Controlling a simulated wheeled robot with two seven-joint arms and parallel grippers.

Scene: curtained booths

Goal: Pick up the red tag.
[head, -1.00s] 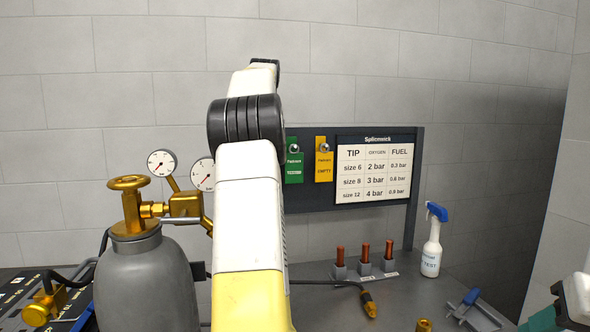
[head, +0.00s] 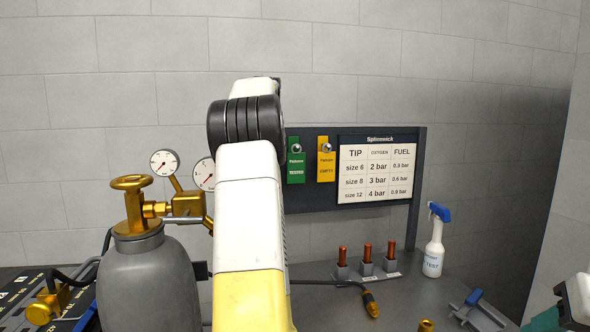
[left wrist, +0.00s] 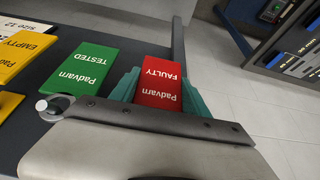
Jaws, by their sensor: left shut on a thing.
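The red tag (left wrist: 160,80), lettered "Padvarn FAULTY", shows in the left wrist view beside the green tag. My left gripper (left wrist: 161,96) has a teal finger on each side of it and is shut on it. I cannot tell whether the tag still touches the board behind it. In the head view my left arm hides the red tag and the left gripper. A small part of my right gripper (head: 543,321) shows at the lower right corner; its jaws cannot be judged.
The green tag (head: 296,168) and yellow tag (head: 326,164) hang on knobs on the dark board (head: 410,220), left of the pressure chart (head: 376,170). A grey cylinder (head: 148,285) with gauges stands at left. A spray bottle (head: 433,252) and blue clamp (head: 475,305) are at right.

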